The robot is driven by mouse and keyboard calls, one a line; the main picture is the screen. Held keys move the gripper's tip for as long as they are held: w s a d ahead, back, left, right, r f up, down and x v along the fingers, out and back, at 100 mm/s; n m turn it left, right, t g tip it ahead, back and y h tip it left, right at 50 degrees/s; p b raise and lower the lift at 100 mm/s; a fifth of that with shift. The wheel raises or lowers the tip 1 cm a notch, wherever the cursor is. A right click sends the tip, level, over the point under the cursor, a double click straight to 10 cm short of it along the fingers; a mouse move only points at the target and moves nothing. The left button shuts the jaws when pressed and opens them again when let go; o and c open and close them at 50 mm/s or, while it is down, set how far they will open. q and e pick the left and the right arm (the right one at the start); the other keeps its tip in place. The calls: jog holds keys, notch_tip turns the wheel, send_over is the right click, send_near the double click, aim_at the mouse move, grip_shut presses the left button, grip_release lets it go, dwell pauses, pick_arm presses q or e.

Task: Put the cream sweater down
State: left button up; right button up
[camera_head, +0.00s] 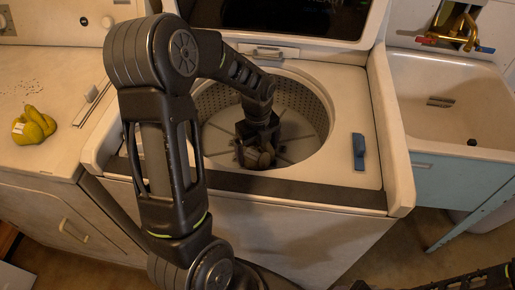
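My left gripper (260,150) points down inside the open drum of the top-loading washer (300,198). A small cream-tan lump (265,157) shows at its fingertips, low in the drum. It may be part of the cream sweater, but it is too small and too covered by the gripper to be sure. I cannot tell whether the fingers are closed on it. No other cream garment shows. Part of my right arm shows at the bottom right corner; its gripper is out of view.
A blue object (359,152) lies on the washer top, right of the drum. The raised lid (275,42) stands behind. A white sink (440,110) with a brass faucet (458,28) is at right. A yellow item (33,126) lies on the left appliance.

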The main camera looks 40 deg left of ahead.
aim_at(257, 147)
pick_arm(q)
jog(key=shift+o, duration=0.2)
jog(key=shift+r, duration=0.15)
notch_tip(257, 147, up, 12)
dwell(0.5)
jog(key=shift+c, duration=0.3)
dwell(1.1)
